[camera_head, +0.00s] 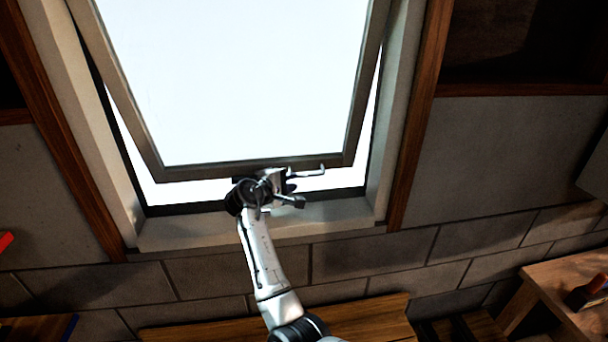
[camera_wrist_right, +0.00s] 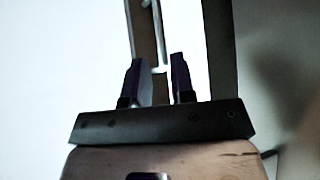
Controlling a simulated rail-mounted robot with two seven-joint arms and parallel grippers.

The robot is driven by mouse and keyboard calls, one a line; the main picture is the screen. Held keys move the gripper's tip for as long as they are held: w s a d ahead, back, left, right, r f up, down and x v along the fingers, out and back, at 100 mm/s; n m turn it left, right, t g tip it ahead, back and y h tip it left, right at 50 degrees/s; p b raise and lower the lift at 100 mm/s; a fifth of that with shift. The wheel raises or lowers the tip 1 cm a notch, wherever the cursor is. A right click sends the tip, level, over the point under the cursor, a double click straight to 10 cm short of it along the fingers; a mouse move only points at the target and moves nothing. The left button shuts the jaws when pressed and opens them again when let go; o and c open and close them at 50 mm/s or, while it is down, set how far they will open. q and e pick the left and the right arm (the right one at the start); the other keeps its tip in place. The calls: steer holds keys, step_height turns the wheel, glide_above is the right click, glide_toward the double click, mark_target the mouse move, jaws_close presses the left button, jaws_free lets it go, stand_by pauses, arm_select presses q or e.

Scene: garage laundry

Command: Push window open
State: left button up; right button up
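The window sash (camera_head: 258,170) is a dark-framed bright pane, tilted within its pale frame (camera_head: 205,228), with a bright gap along its bottom and lower sides. A thin pale bar with a bent end, seemingly the window handle (camera_head: 312,172), is at the sash's bottom rail. My right gripper (camera_head: 291,188) is at that rail, right beside the bar; I cannot tell whether they touch. In the right wrist view, its two dark fingers (camera_wrist_right: 158,78) stand apart, with the thin bar (camera_wrist_right: 158,35) showing beyond and between them. My left gripper is not in view.
Wooden trim (camera_head: 415,120) and a grey wall flank the window. Below are a block wall (camera_head: 375,258) and a wooden surface (camera_head: 370,318). A wooden table (camera_head: 570,280) with a small dark-and-red object (camera_head: 588,293) stands at lower right.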

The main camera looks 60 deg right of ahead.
mark_target(304, 176)
steer(key=p+x, duration=0.1)
steer(key=x, duration=0.7)
steer(key=shift+c, duration=0.3)
jaws_close()
